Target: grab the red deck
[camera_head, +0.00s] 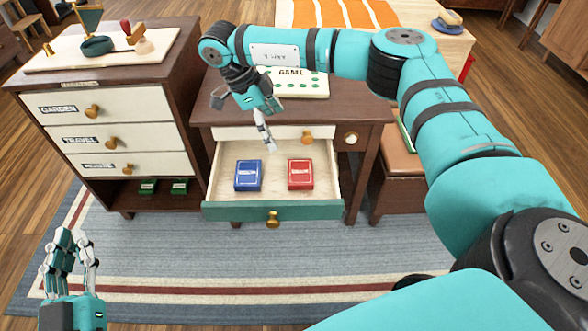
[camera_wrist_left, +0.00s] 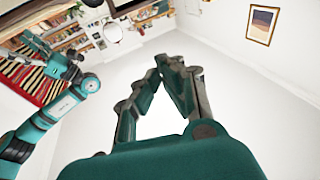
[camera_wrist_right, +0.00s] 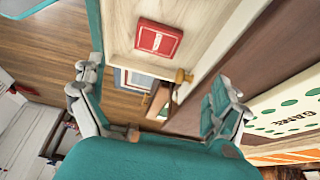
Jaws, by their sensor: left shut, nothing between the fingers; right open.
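The red deck (camera_head: 300,174) lies flat in the right part of an open drawer (camera_head: 272,212) with a teal front. In the right wrist view the red deck (camera_wrist_right: 158,40) shows beyond the fingers, apart from them. My right gripper (camera_head: 246,122) is open and empty above the back left of the drawer, up and left of the red deck; its fingers also show in the right wrist view (camera_wrist_right: 155,80). My left gripper (camera_head: 72,242) is shut and empty at the lower left, over the rug; its closed fingers show in the left wrist view (camera_wrist_left: 168,66).
A blue deck (camera_head: 248,175) lies beside the red one, with a gap between. A white game board (camera_head: 295,84) lies on the table above the drawer. A labelled drawer cabinet (camera_head: 108,105) stands left, with green boxes (camera_head: 180,187) below. A brown-topped stool (camera_head: 402,160) stands right.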

